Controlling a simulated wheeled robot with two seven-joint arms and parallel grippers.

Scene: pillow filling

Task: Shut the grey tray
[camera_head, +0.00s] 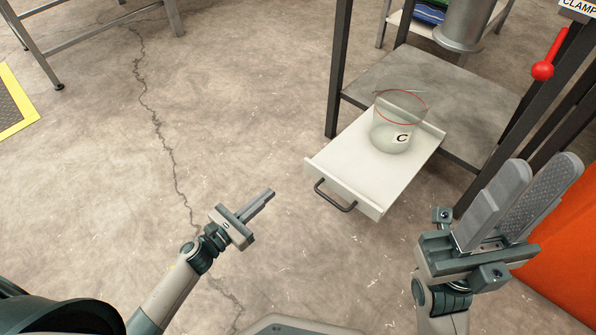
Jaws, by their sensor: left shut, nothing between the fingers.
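The grey tray (345,163) is a pale, flat drawer that sticks out from under the dark-framed stand. Its dark handle (335,195) is on the front face. A clear container (391,135) with a red rim and a "C" label stands on the tray. My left gripper (267,194) is shut and empty, left of the handle and apart from it. My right gripper (538,180) is at the lower right, apart from the tray, with a gap between its two wide, textured fingers.
A grey shelf (460,95) and dark posts (339,65) frame the tray. A red-knobbed lever (543,70) is at the upper right. An orange surface (568,265) lies beside my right gripper. The concrete floor left of the tray is clear.

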